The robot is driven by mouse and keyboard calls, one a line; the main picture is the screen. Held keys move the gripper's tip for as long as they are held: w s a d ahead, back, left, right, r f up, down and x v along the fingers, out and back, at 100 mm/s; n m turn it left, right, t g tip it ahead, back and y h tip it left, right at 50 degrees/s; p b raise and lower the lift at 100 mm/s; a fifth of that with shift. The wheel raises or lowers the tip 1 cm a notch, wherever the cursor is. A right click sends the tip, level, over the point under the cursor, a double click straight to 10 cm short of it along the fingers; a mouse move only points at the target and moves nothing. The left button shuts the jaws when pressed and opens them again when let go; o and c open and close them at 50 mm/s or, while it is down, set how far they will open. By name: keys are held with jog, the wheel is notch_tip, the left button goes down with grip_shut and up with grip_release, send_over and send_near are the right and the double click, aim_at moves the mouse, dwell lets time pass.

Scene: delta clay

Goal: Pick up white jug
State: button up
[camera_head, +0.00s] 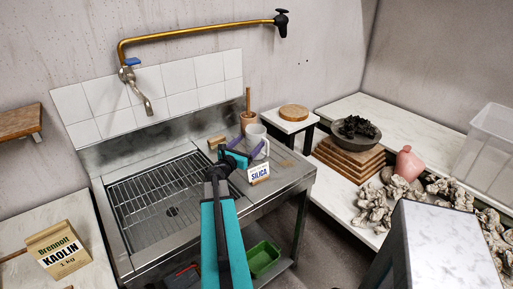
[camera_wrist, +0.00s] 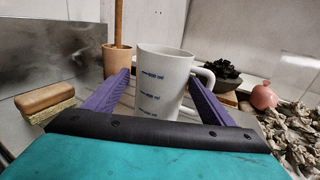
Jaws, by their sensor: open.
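The white jug (camera_wrist: 162,80) stands upright in the middle of the wrist view, with blue measuring marks on its side and its handle (camera_wrist: 206,76) to the right. In the head view the jug (camera_head: 256,133) stands on the metal drainboard, partly hidden by my gripper. My gripper (camera_wrist: 153,95) is open, its purple fingers to the left and right of the jug's lower body. The right finger passes near the handle side. I cannot tell whether either finger touches the jug.
A terracotta pot with a wooden stick (camera_wrist: 117,58) stands close behind the jug at left. A SILICA box (camera_head: 259,173) stands near the drainboard's front edge. The sink with its grate (camera_head: 160,195) is at left.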

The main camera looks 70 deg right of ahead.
aim_at(260, 126)
jog(key=shift+d, duration=0.1)
jog(key=shift+s+d+r+p, duration=0.15)
jog(key=shift+s+d+p, duration=0.1)
jog(key=shift+d+p, duration=0.45)
jog(key=shift+s+d+p, duration=0.2)
jog(key=shift+d+p, duration=0.1)
jog(key=shift+d, duration=0.6)
jog(key=shift+s+d+p, duration=0.15)
jog(key=shift+d+p, duration=0.1)
jog(key=shift+d, duration=0.6)
jog(key=c, duration=0.9)
jog(key=shift+r+b, duration=0.7)
jog(key=shift+r, duration=1)
jog(key=w+a+b, duration=0.1)
jog(key=w+a, duration=0.2)
jog(key=a, duration=0.2)
jog(key=w+a+b, duration=0.1)
jog(key=w+a, duration=0.2)
jog(key=a, duration=0.2)
jog(key=w+a+b, duration=0.2)
jog(key=w+a, duration=0.1)
jog(key=a, duration=0.2)
jog(key=shift+w+a, duration=0.1)
jog(key=shift+w, duration=0.25)
